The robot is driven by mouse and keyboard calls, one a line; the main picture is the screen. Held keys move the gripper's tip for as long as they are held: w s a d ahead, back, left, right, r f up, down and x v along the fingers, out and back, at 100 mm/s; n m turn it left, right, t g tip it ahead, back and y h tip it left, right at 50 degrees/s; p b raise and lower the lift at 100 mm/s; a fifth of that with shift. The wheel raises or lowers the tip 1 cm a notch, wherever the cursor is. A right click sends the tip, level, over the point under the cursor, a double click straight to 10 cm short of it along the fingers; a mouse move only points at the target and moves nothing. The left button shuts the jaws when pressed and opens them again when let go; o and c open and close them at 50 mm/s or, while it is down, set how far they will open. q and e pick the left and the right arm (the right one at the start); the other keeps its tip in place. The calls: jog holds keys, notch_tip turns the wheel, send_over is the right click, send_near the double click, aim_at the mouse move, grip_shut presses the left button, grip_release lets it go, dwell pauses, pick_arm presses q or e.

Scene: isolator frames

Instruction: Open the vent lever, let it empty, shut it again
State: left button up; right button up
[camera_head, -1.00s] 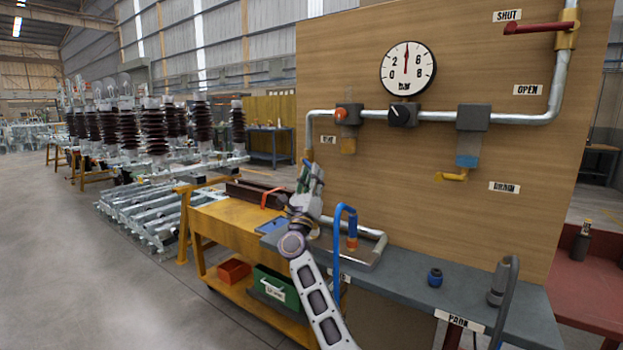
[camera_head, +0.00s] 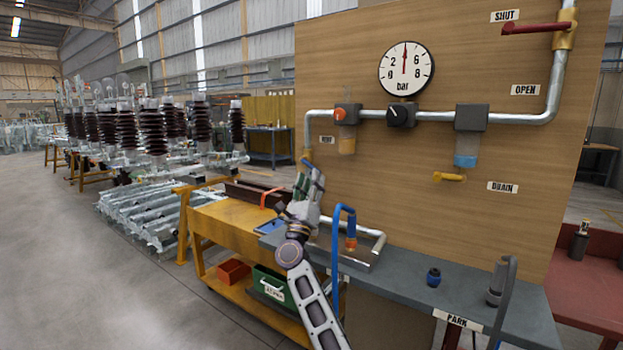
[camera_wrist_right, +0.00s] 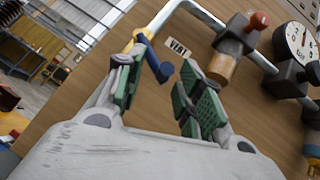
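The blue vent lever (camera_wrist_right: 155,62) hangs from a yellow valve at the lower end of the grey pipe, beside the VENT label (camera_wrist_right: 178,46). In the right wrist view it lies beyond the gap between my fingers, close to the left finger; I cannot tell if they touch. My right gripper (camera_wrist_right: 160,92) has its green-padded fingers apart with nothing clamped. In the head view my right gripper (camera_head: 310,182) is just below the yellow vent valve (camera_head: 308,155) and partly hides the lever. The gauge (camera_head: 406,68) needle points nearly straight up. My left gripper is not in view.
The wooden panel also carries a red-knob unit (camera_head: 347,115), a yellow drain lever (camera_head: 449,177) and a red lever (camera_head: 535,28) near SHUT. Below, a blue hooked pipe (camera_head: 338,250) and a dark blue fitting (camera_head: 433,277) are at the grey bench (camera_head: 400,282).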

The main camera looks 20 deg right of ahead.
jog(key=shift+v, duration=4.65)
jog(key=shift+d, duration=0.1)
